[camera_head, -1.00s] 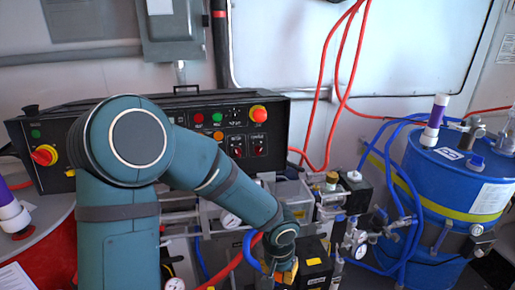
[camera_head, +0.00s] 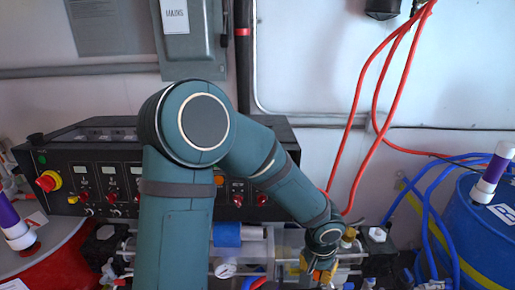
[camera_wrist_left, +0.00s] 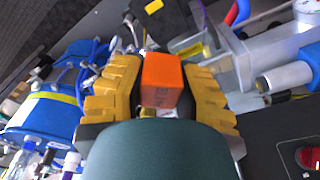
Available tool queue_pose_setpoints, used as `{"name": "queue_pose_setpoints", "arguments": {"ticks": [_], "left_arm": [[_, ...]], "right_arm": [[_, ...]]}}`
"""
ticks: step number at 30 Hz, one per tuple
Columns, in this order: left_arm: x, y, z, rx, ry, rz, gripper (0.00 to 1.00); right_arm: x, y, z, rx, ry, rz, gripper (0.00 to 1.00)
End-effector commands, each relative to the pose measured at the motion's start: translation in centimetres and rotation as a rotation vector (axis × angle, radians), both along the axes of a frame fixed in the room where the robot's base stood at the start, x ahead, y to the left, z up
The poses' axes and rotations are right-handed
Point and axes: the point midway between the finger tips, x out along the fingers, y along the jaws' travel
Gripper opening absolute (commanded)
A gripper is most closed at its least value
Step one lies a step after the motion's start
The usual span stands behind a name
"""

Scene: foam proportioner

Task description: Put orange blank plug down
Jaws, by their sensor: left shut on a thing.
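The orange blank plug (camera_wrist_left: 162,80) is a small orange block held between the yellow ridged fingers of my left gripper (camera_wrist_left: 158,92) in the left wrist view. The gripper is shut on it. In the head view my left gripper (camera_head: 318,270) shows at the bottom, right of centre, in front of the pipework. The plug is hard to make out there, and what lies directly under it is hidden. My right gripper is in neither view.
A black control panel (camera_head: 93,160) with knobs and lights stands behind my left arm. A blue drum (camera_head: 485,240) with blue hoses stands at the right. Red hoses (camera_head: 377,110) hang near the gripper. A red drum (camera_head: 60,255) is at lower left.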

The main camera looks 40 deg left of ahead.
Motion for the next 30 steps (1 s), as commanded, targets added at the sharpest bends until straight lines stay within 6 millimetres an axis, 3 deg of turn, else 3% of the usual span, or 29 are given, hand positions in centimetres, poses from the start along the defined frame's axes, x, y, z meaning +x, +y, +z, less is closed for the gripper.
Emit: {"name": "queue_pose_setpoints", "arguments": {"ticks": [1,6,17,30], "left_arm": [[0.0,0.0,1.0,0.000,0.000,0.000,0.00],[0.0,0.0,2.4,0.000,0.000,-0.001,0.00],[0.2,0.3,2.3,0.000,-0.005,0.015,0.00],[2.0,7.6,11.5,-0.002,-0.008,0.436,0.00]], "right_arm": [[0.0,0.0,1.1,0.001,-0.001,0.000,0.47],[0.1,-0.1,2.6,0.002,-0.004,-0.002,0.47],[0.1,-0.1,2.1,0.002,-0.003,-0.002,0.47],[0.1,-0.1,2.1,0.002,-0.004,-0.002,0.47]]}}
